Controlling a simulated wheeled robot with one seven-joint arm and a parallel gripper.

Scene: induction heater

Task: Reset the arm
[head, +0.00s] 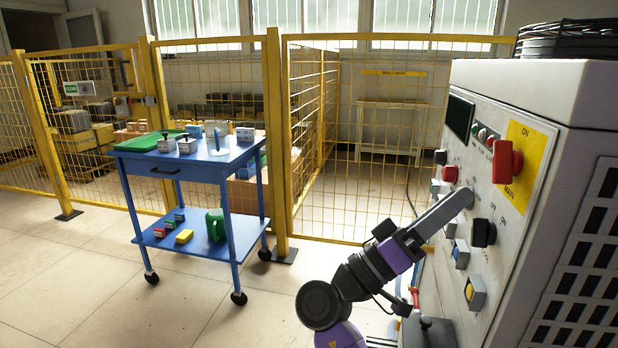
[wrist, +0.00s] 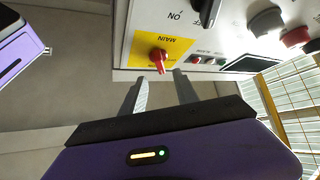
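My arm reaches up from the bottom of the head view toward the heater's control panel. My gripper (head: 464,195) is beside the panel face, below and left of the red main switch (head: 507,161) on its yellow plate. In the wrist view my gripper (wrist: 161,75) has its two fingers apart with nothing seen between them. The red main switch (wrist: 158,59) lies just beyond the fingertips there, and a gap seems to separate them. Whether a fingertip touches the panel cannot be told.
The heater cabinet (head: 540,85) fills the right side, with buttons and a black knob (head: 483,232) close to my gripper. A blue trolley (head: 185,170) with small items stands left. Yellow mesh fencing (head: 400,42) runs behind. The floor (head: 80,290) at front left is clear.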

